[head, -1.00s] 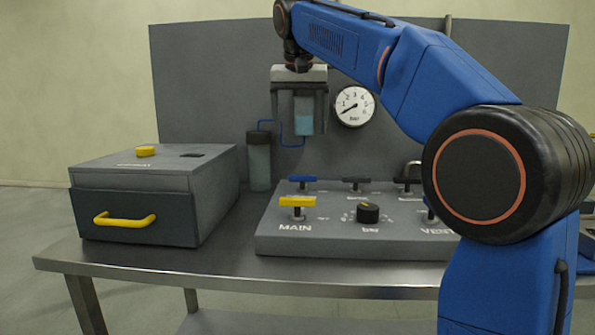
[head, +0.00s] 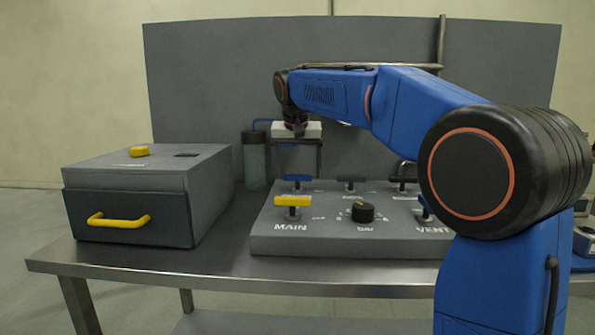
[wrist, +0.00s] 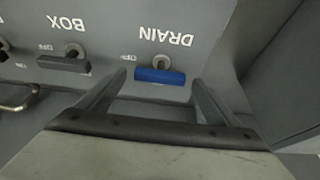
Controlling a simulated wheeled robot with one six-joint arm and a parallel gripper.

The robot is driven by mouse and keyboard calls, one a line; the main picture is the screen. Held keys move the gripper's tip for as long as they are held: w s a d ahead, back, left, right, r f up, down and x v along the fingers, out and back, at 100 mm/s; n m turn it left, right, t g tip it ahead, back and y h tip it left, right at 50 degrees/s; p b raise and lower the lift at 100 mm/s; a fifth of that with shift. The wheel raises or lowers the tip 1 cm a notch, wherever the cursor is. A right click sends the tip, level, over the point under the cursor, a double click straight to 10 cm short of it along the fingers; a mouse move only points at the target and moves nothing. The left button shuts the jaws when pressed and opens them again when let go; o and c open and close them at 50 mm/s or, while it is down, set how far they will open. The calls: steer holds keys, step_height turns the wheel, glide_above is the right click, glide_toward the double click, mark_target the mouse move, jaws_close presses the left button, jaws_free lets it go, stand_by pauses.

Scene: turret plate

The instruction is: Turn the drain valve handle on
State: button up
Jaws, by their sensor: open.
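The drain valve handle is a blue bar on a short stem, at the panel's back left in the head view (head: 292,178). In the wrist view, the handle (wrist: 160,76) lies crosswise beside the upside-down DRAIN label. My gripper (head: 297,168) is open above the back of the panel. In the wrist view, the two fingers of my gripper (wrist: 160,80) stand on either side of the blue bar, with a gap at each end. I cannot tell whether the fingertips are level with it.
The valve panel (head: 350,245) also carries a yellow MAIN handle (head: 293,201), a black knob (head: 362,212) and other handles. The black BOX handle (wrist: 64,62) is beside the drain handle. A grey drawer box (head: 150,167) stands left. A grey backboard (head: 210,80) rises behind.

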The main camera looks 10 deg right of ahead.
steer(key=shift+w+f, duration=0.1)
steer(key=shift+f, duration=0.1)
steer(key=c, duration=1.1)
steer(key=shift+o, duration=0.2)
